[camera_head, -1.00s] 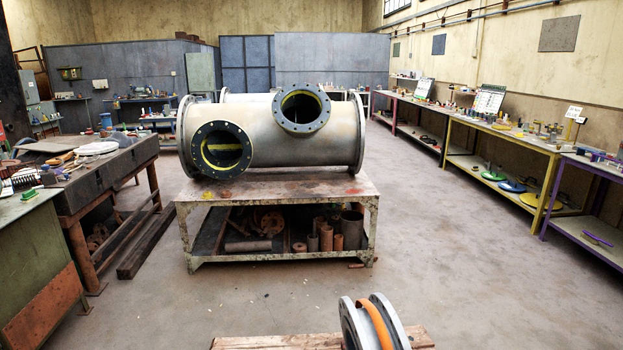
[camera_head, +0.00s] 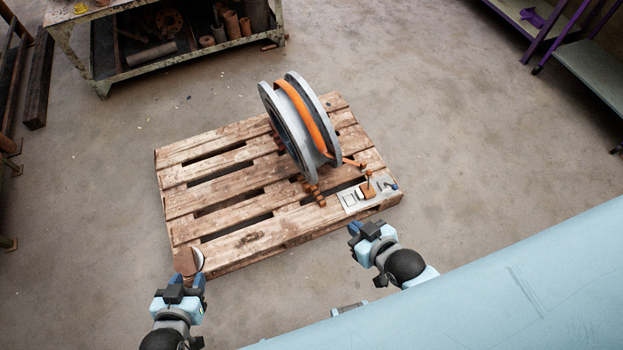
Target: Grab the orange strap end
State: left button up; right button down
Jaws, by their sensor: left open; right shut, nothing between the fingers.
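An orange strap (camera_head: 305,118) lies around the grey flanged pipe piece (camera_head: 288,135) that stands on the wooden pallet (camera_head: 215,205). A short orange end (camera_head: 354,163) sticks out at the pipe piece's lower right, low over the pallet boards. My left gripper (camera_head: 186,278) is open in front of the pallet's near left corner, well apart from the strap. My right gripper (camera_head: 354,229) is shut and empty, in front of the pallet's near right edge, nearer the orange end but apart from it.
Brown blocks (camera_head: 312,190) sit beside the pipe piece. A pale plate with small items (camera_head: 352,198) lies at the pallet's right corner. A brown object with a pale curved edge (camera_head: 187,262) is close to my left gripper. Floor right of the pallet is clear.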

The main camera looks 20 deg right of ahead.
aim_at(363, 169)
jog(key=z, duration=1.1)
jog(key=u, duration=0.45)
jog(key=l+u, duration=0.2)
jog(key=u, duration=0.2)
jog(key=i+l+u, duration=0.1)
jog(key=u, duration=0.35)
jog(key=l+u, duration=0.35)
jog(key=l, duration=0.15)
jog(key=l+u, duration=0.35)
jog(key=l, duration=0.5)
jog(key=k+l+u, duration=0.15)
jog(key=l, duration=0.55)
jog(key=i+l, duration=0.3)
jog(key=l, duration=0.15)
jog(key=u, duration=0.05)
